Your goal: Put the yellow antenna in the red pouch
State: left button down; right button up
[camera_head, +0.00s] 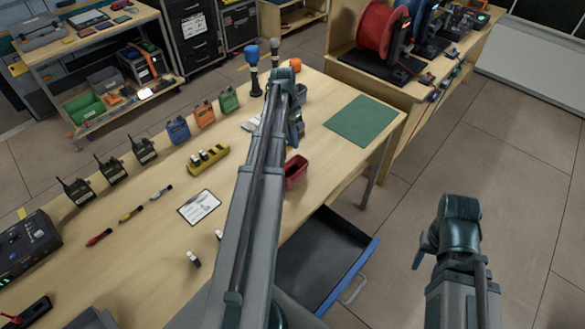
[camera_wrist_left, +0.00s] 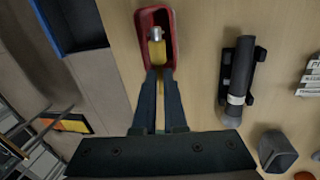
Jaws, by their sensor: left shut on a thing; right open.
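The red pouch (camera_head: 297,171) stands on the wooden table just right of my left arm in the head view, near the table's right edge. In the left wrist view the open red pouch (camera_wrist_left: 142,20) lies straight ahead of the fingers. My left gripper (camera_wrist_left: 158,75) is shut on the yellow antenna (camera_wrist_left: 157,61). The antenna's silver tip shows within the pouch's outline; how deep it sits I cannot tell. In the head view my left arm hides the antenna. My right gripper (camera_head: 421,252), partly seen, is open and empty, off the table at right.
An open drawer (camera_head: 318,262) juts from the table's near side. A dark cylinder (camera_wrist_left: 238,75) in a holder and a grey cup (camera_wrist_left: 277,150) stand beside the pouch. Radios, coloured packs and a yellow holder (camera_head: 208,161) occupy the left side. A green mat (camera_head: 362,121) is bare.

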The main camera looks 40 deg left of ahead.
pick_arm(q)
jog(key=shift+f, duration=0.15)
notch_tip(320, 180, down, 6)
jog(key=b, duration=0.6)
jog(key=c, duration=0.9)
grip_release()
jog(key=shift+r, duration=0.25)
notch_tip(320, 180, up, 13)
jog(key=a+p, duration=0.2)
jog(key=p, duration=1.1)
jog(key=shift+w+a+r, duration=0.15)
jog(key=shift+a+r, duration=0.05)
jog(key=shift+a, duration=0.1)
jog(key=shift+d, duration=0.1)
